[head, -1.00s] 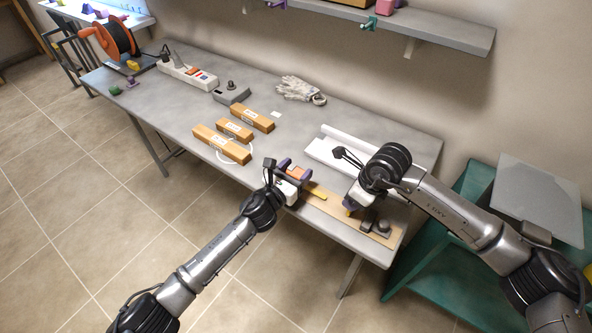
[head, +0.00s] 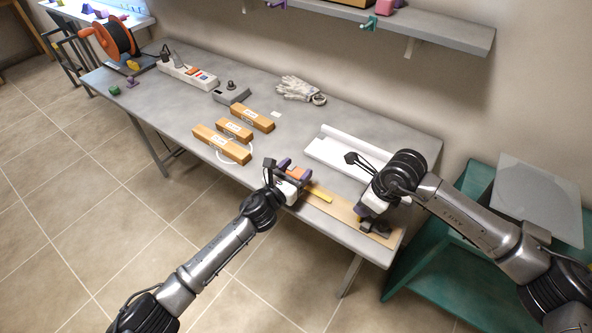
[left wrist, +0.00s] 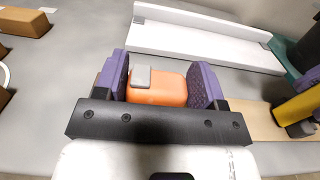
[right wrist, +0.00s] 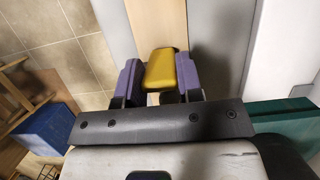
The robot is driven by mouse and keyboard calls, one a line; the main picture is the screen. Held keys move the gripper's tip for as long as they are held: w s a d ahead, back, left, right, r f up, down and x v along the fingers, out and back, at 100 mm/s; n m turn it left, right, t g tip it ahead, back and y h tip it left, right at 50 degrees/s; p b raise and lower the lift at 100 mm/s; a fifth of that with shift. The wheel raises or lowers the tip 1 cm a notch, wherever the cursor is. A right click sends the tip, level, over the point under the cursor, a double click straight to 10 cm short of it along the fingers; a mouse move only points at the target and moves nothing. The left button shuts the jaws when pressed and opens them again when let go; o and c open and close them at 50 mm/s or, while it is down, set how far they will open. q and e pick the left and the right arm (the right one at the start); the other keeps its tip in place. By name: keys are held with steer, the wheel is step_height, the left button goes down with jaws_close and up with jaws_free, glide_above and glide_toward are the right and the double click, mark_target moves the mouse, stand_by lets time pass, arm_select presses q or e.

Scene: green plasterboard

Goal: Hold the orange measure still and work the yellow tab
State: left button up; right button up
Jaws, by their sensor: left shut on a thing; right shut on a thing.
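The orange measure (left wrist: 157,88), with a grey button on top, is between the purple fingers of my left gripper (left wrist: 160,83), which is shut on it. It also shows in the head view (head: 298,173), at the table's front edge. The yellow tab (right wrist: 161,69) is between the purple fingers of my right gripper (right wrist: 158,80), shut on it. In the left wrist view a yellow piece (left wrist: 298,108) shows at the right edge. A yellow strip (head: 319,193) lies on a tan board right of the measure. My right gripper hides the tab in the head view.
A white channel (head: 335,156) lies behind. Several labelled tan boxes (head: 222,143) sit left of the measure. A teal stand (head: 440,240) is at the right.

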steer(key=shift+s+d, duration=0.15)
steer(key=shift+d, duration=0.15)
stand_by(0.6)
arm_select(q)
steer(key=shift+a, duration=0.1)
arm_select(e)
steer(key=o, duration=0.9)
steer(key=shift+o, duration=0.2)
steer(key=v, duration=1.2)
arm_select(q)
steer(key=o, duration=1.1)
